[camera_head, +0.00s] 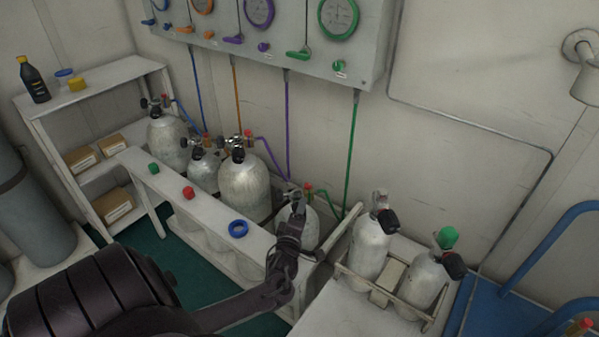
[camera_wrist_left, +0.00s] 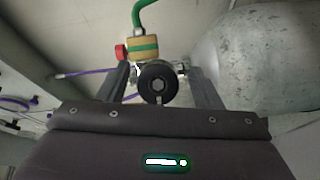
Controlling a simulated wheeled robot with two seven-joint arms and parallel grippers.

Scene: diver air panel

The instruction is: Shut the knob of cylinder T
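My left gripper (camera_head: 290,208) reaches in at the valve of the grey cylinder (camera_head: 308,232) at the right end of the rack. In the left wrist view, the black round knob (camera_wrist_left: 158,83) lies between the two fingers of my left gripper (camera_wrist_left: 158,75). The fingers stand apart, with a narrow gap showing on each side of the knob. A green hose (camera_wrist_left: 141,14) joins this valve through a yellow and green banded fitting (camera_wrist_left: 143,47). I cannot read a letter T on any cylinder. My right gripper is out of view.
Other cylinders (camera_head: 244,187) stand to the left in the white rack (camera_head: 250,268). Two loose cylinders (camera_head: 369,247) stand in a holder at the right. The gauge panel (camera_head: 285,52) hangs above, with coloured hoses running down. A blue frame (camera_head: 510,305) is at the far right.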

